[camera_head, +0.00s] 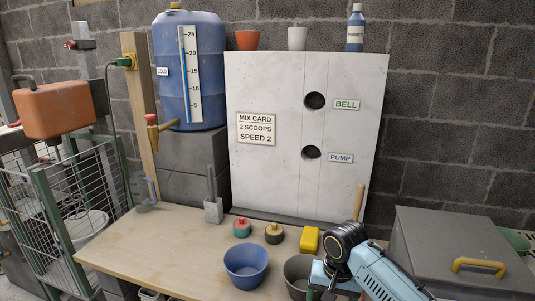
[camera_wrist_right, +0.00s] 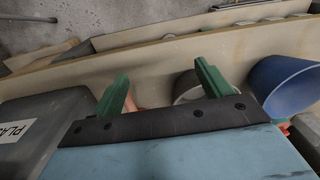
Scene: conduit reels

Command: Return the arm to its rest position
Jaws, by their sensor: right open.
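My right arm, light blue with a black joint, reaches in from the bottom right of the head view. Its right gripper (camera_head: 322,291) hangs low over the front of the bench, by the grey bowl (camera_head: 296,270), and partly covers that bowl. In the right wrist view the gripper's two green fingers (camera_wrist_right: 162,85) stand well apart. Nothing is seen held between them. The grey bowl (camera_wrist_right: 187,88) shows behind the right-hand finger, and the blue bowl (camera_wrist_right: 285,85) is at the right edge. My left gripper is in neither view.
The wooden bench (camera_head: 165,237) is clear at its left. A blue bowl (camera_head: 246,268), red knob (camera_head: 242,228), dark knob (camera_head: 274,234) and yellow block (camera_head: 309,240) stand near the gripper. A grey lidded box (camera_head: 455,250) is right of my arm. A white panel (camera_head: 280,180) rises behind.

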